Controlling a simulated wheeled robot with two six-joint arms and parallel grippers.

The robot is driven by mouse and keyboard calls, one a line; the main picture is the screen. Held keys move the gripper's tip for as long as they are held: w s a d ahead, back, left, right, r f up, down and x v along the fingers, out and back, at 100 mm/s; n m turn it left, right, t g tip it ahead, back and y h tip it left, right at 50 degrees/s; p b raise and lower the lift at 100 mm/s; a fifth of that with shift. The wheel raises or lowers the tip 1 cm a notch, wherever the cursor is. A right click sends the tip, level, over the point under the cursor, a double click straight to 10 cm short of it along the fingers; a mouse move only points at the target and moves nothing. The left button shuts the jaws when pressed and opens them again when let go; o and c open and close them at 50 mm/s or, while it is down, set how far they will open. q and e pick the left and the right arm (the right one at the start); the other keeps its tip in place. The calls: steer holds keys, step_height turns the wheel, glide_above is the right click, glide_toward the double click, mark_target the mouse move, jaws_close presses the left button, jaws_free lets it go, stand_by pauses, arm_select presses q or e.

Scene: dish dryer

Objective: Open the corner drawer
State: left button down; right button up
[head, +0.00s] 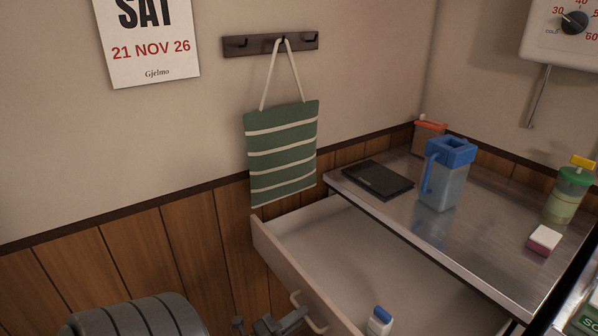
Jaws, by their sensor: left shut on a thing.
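The corner drawer (285,262) stands pulled well out from under the metal counter, its pale empty-looking floor showing. A small white bottle with a blue cap (379,321) is inside near its front. A beige bar handle (314,327) is on the drawer's front face. My left gripper (300,316) is at the bottom of the head view, shut on this handle; the exact contact is partly cut off by the frame's lower edge. My right gripper is not in view.
The metal counter (490,235) above the drawer holds a black flat tray (377,180), a blue-lidded jug (445,182), a green-lidded jar (567,196) and a sponge (544,240). A striped bag (283,155) hangs on the wall close to the drawer's left side.

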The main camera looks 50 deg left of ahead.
arm_select(q)
steer(key=c, duration=1.5)
jaws_free()
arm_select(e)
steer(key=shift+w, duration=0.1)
arm_select(q)
steer(key=b+v, duration=0.1)
steer(key=v, duration=1.6)
steer(key=shift+s+b, duration=0.25)
steer(key=shift+b, duration=0.15)
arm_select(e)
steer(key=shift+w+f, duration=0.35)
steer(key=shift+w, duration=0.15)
arm_select(q)
steer(key=shift+a, duration=0.1)
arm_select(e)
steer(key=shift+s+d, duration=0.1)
